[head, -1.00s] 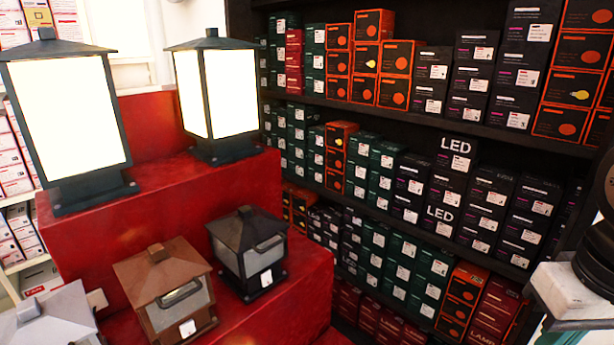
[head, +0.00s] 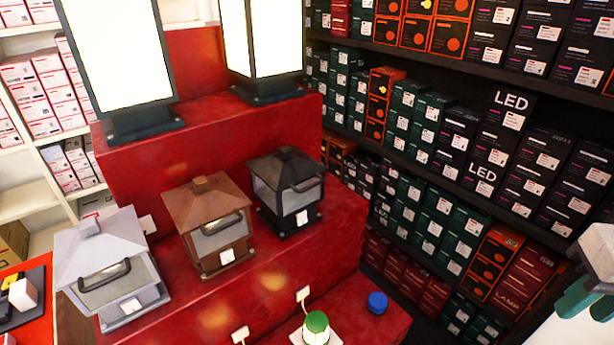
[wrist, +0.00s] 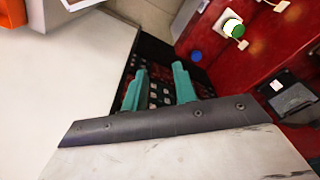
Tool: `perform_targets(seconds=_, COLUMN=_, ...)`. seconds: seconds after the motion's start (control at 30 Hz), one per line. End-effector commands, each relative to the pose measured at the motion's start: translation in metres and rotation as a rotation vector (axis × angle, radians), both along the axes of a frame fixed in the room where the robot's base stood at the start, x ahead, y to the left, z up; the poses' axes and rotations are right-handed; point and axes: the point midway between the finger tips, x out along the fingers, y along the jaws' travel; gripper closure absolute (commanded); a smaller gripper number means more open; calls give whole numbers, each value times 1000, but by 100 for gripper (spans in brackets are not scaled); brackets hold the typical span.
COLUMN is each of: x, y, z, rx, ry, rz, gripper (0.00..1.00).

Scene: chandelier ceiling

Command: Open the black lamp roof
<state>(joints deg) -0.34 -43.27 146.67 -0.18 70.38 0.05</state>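The black lamp (head: 299,208) is a small lantern with a dark pitched roof (head: 287,168), glass sides, a handle on the front and a white tag. It stands upright on the red step, right of a brown lamp (head: 209,225), and its roof sits down on the body. A dark lantern (wrist: 293,100), probably this one, shows partly at the right edge of the wrist view. My gripper (wrist: 159,82) has two teal fingers, spread apart with nothing between them. In the head view my gripper (head: 583,297) is at the right edge, well away from the lamp.
A grey lamp (head: 112,270) stands left of the brown one. Two tall lit lanterns stand on the step above. A green-topped bulb (head: 316,328) and a blue round object (head: 377,302) are on the lower step. Shelves of boxes (head: 470,170) line the right side.

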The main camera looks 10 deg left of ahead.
Motion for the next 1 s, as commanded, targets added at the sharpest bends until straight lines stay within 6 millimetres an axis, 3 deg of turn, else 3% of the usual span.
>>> perform_targets(seconds=0.13, x=8, y=8, z=-17, rx=2, ry=92, rz=31, gripper=71)
perform_targets(seconds=0.23, x=17, y=33, z=-33, rx=84, ry=195, rz=36, gripper=71)
perform_targets(seconds=0.57, x=59, y=178, z=-71, rx=643, ry=472, rz=26, gripper=71)
perform_targets(seconds=0.7, x=97, y=238, z=-80, rx=918, ry=482, rz=-48, gripper=71)
perform_targets(seconds=0.8, x=133, y=271, z=-87, rx=1092, ry=426, rz=-126, gripper=71)
perform_targets(seconds=0.9, x=173, y=291, z=-93, rx=1228, ry=320, rz=-209, gripper=71)
perform_targets(seconds=1.0, x=210, y=297, z=-91, rx=1323, ry=185, rz=-276, gripper=71)
